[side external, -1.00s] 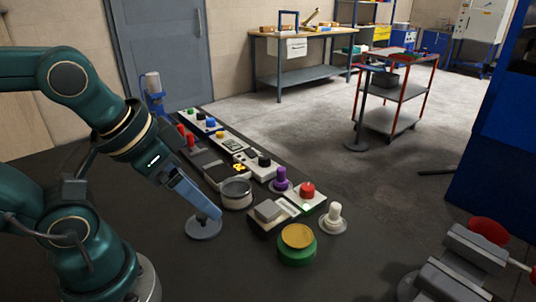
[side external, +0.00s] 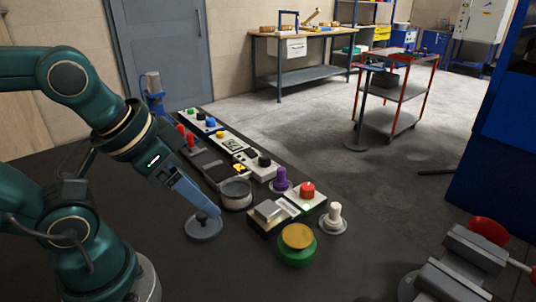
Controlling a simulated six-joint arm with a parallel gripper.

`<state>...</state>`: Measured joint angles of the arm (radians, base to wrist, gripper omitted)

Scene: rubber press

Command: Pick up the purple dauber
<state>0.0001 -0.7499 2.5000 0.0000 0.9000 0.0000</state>
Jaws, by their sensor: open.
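The purple dauber (side external: 281,179) stands upright on the dark bench, among the control boxes. It has a purple knob-like handle on a wider grey base. My gripper (side external: 211,211) points down to the right, with its tip above a round grey base (side external: 204,228) in front of the dauber and to its left. A dark knob shows at the fingertips, and I cannot tell whether they touch it. The gripper is open and apart from the purple dauber.
A round metal pot (side external: 236,193) stands between my gripper and the dauber. A box with a red button (side external: 307,190), a white dauber (side external: 334,215) and a green pot with a yellow top (side external: 297,243) stand to the right. A grey vise (side external: 460,262) is at the lower right.

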